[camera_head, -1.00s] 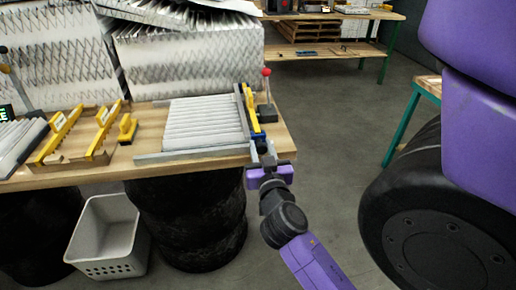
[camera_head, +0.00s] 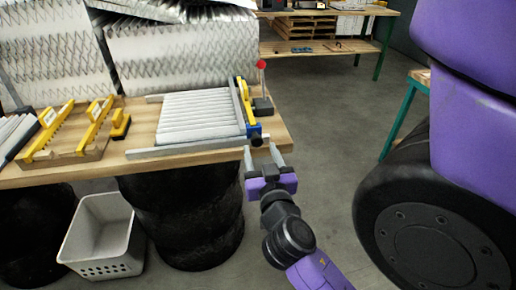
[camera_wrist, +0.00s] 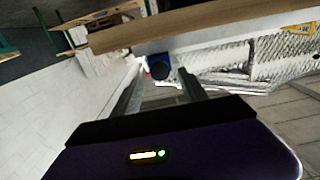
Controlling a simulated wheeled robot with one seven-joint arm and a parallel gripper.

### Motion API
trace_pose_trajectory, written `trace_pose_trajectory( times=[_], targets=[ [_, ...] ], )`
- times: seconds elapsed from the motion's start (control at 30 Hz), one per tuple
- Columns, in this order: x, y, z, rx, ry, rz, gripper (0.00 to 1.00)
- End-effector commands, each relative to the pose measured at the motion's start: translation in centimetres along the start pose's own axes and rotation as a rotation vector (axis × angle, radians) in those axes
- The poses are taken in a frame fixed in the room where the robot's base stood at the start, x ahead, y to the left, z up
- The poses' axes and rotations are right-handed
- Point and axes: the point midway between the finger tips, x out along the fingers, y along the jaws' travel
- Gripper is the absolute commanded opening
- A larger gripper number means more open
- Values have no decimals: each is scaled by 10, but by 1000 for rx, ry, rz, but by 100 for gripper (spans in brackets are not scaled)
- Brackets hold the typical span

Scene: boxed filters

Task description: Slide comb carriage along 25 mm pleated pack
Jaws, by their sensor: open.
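The white pleated pack (camera_head: 200,116) lies on the wooden bench between two grey rails. The comb carriage (camera_head: 245,105), with a yellow bar and a blue end, stands across the right end of the pack. A round dark knob (camera_head: 257,141) on a blue block is at its near end; the knob also shows in the wrist view (camera_wrist: 160,68), beyond the fingertips. My gripper (camera_head: 262,150) is open and empty, just off the bench's front edge and short of the knob. In the wrist view its two fingers (camera_wrist: 160,82) spread to either side below the knob, apart from it.
A red-topped lever (camera_head: 262,66) on a black base stands right of the carriage. Yellow combs (camera_head: 98,122) lie on a wooden holder at left. The near rail (camera_head: 190,148) runs along the bench front. A white basket (camera_head: 102,240) stands on the floor.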

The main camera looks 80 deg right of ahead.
Motion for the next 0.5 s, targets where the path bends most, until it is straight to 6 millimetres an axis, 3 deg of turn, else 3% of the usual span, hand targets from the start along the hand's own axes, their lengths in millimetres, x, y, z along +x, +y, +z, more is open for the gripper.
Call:
trace_pose_trajectory(
  times=[0.2,0.5],
  targets=[
    [-21,1,2,0,-1,1,51],
    [-24,0,-1,1,1,1,51]
  ],
)
